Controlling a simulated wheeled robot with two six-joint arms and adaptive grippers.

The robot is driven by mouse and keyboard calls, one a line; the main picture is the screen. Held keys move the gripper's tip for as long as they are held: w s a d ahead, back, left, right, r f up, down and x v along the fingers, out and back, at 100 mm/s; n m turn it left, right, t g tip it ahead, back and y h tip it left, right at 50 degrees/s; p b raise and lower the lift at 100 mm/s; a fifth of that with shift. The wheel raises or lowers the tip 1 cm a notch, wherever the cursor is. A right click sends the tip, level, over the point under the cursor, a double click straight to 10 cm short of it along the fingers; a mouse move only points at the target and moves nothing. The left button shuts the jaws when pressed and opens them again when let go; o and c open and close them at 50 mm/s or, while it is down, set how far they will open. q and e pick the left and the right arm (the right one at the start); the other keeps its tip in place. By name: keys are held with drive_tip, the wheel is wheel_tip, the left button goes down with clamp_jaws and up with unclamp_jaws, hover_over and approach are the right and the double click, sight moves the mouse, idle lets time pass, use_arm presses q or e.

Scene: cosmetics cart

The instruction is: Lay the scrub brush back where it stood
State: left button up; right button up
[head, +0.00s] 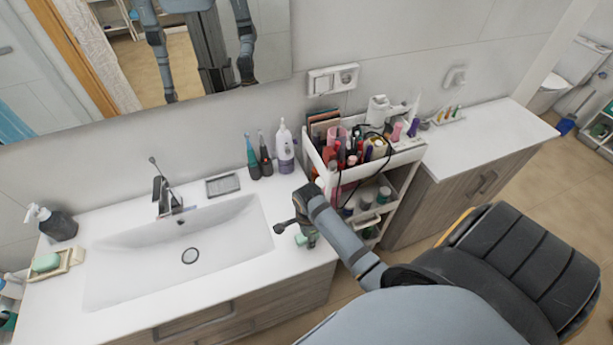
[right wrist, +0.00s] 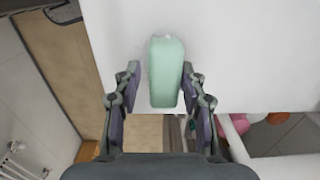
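A mint-green, rounded oblong thing, apparently the scrub brush (right wrist: 166,72), lies at the edge of the white counter in the right wrist view; no bristles show. In the head view a bit of it (head: 301,240) shows beside my right gripper (head: 298,232), at the counter's front right corner. My right gripper also shows in the right wrist view (right wrist: 162,90), its fingers spread on both sides of the green thing. A gap shows on the left side; on the right the finger is very close, and I cannot tell if it touches. My left gripper is not in view.
The sink basin (head: 180,255) is left of the gripper. A white cart (head: 405,160) full of cosmetics stands to the right. Bottles (head: 285,150) stand at the wall. A soap dish (head: 62,264) and a dark dispenser (head: 57,224) are far left. The counter right of the basin is mostly clear.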

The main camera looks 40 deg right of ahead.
drive_tip(key=shift+o, duration=0.5)
drive_tip(key=shift+s+a+r, duration=0.1)
drive_tip(key=shift+a, duration=0.05)
drive_tip(key=shift+w+d, duration=0.2)
drive_tip(key=shift+d, duration=0.05)
drive_tip(key=shift+w+r, duration=0.1)
drive_tip(key=r+b, duration=0.2)
drive_tip(key=r, duration=0.7)
drive_tip(key=shift+s+r, duration=0.15)
drive_tip(key=shift+s, duration=0.05)
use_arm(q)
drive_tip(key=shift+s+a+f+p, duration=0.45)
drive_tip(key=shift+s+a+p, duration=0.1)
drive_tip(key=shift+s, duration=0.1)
use_arm(e)
wheel_tip(320, 180, up, 2)
drive_tip(key=shift+r, duration=0.2)
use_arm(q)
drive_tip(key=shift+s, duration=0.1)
use_arm(e)
drive_tip(key=shift+a, duration=0.1)
